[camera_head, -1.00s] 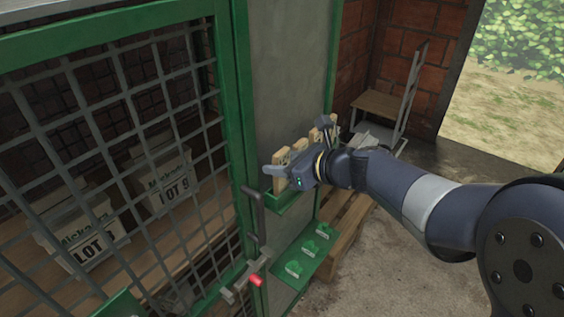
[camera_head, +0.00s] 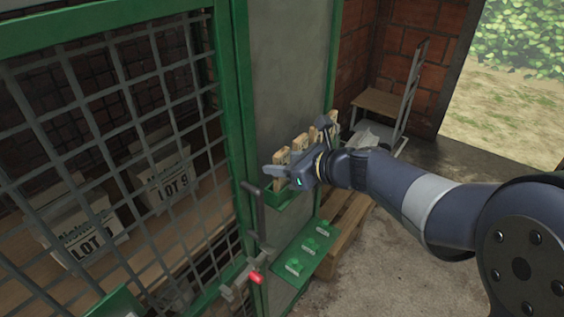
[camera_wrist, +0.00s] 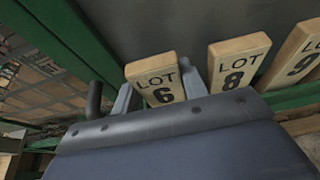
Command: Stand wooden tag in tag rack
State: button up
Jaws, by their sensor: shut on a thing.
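A wooden tag marked LOT 6 (camera_wrist: 158,82) stands between the two fingers of my gripper (camera_wrist: 158,92) in the wrist view. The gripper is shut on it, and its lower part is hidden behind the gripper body. In the head view my gripper (camera_head: 292,170) is at the green tag rack (camera_head: 284,198) on the grey panel. Wooden tags marked LOT 8 (camera_wrist: 238,62) and LOT 9 (camera_wrist: 300,55) stand to the right of the held tag. Whether the held tag touches the rack bottom is hidden.
A green mesh door (camera_head: 130,130) with a red-tipped latch handle (camera_head: 257,278) is left of the rack. Behind the mesh are white LOT boxes (camera_head: 165,178). A green shelf (camera_head: 310,250) with several small green pieces is below the rack. A hand truck (camera_head: 410,95) stands behind.

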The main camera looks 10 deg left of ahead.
jog(key=shift+f, duration=0.1)
jog(key=o, duration=1.1)
jog(key=shift+c, duration=0.2)
jog(key=shift+d, duration=0.1)
jog(key=v, duration=1)
jog(key=shift+s+d, duration=0.15)
jog(key=shift+d, duration=0.15)
jog(key=shift+a, duration=0.1)
jog(key=x, duration=1)
jog(key=shift+a, duration=0.4)
jog(key=shift+d+r+p, duration=0.1)
jog(key=shift+r+p, duration=0.3)
jog(key=shift+r, duration=0.1)
